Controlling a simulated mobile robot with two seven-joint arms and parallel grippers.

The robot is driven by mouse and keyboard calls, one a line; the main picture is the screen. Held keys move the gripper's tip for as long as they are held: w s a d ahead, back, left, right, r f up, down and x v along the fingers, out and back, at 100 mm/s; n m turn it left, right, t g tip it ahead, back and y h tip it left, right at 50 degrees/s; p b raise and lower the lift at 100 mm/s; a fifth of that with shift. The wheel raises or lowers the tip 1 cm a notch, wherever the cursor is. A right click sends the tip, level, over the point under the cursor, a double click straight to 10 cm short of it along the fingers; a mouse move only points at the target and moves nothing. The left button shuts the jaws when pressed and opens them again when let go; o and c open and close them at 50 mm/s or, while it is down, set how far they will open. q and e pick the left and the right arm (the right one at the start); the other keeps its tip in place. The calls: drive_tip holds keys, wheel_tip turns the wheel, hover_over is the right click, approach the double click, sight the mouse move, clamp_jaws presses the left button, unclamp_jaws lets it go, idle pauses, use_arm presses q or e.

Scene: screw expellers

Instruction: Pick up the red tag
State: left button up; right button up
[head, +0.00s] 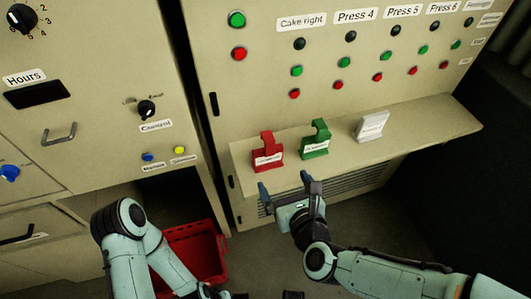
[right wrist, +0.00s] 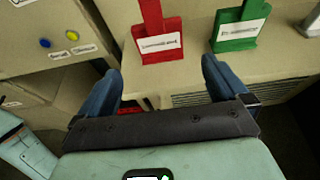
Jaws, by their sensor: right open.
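The red tag (head: 268,155) stands on the beige ledge (head: 410,128) at its left end, with a white label on its front. It also shows in the right wrist view (right wrist: 160,70), ahead of the jaws. My right gripper (head: 287,187) is open and empty, in front of and below the ledge edge in the head view, apart from the red tag. In the right wrist view the fingers (right wrist: 162,75) are spread wide, with the red tag between and beyond them. My left arm shows at the lower left of the head view, but its gripper cannot be made out.
A green tag (head: 315,142) stands right of the red one, and a white tag (head: 371,126) stands farther right. A red crate (head: 205,240) sits on the floor below. The panel with buttons (head: 330,60) rises behind the ledge. Bare ledge lies between the green and white tags.

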sight(268, 154)
drive_tip(key=x, duration=0.7)
drive_tip(key=shift+w+f, duration=0.15)
drive_tip(key=shift+w, duration=0.05)
drive_tip(key=shift+r+p+x, duration=0.15)
drive_tip(key=shift+p+x, duration=0.15)
drive_tip(key=shift+x, duration=1.1)
drive_tip(key=shift+r+p+x, duration=0.2)
drive_tip(key=shift+p+x, duration=0.1)
drive_tip(key=shift+x, duration=1.1)
drive_tip(key=shift+a, duration=0.15)
drive_tip(key=shift+c, duration=0.3)
drive_tip(key=c, duration=0.7)
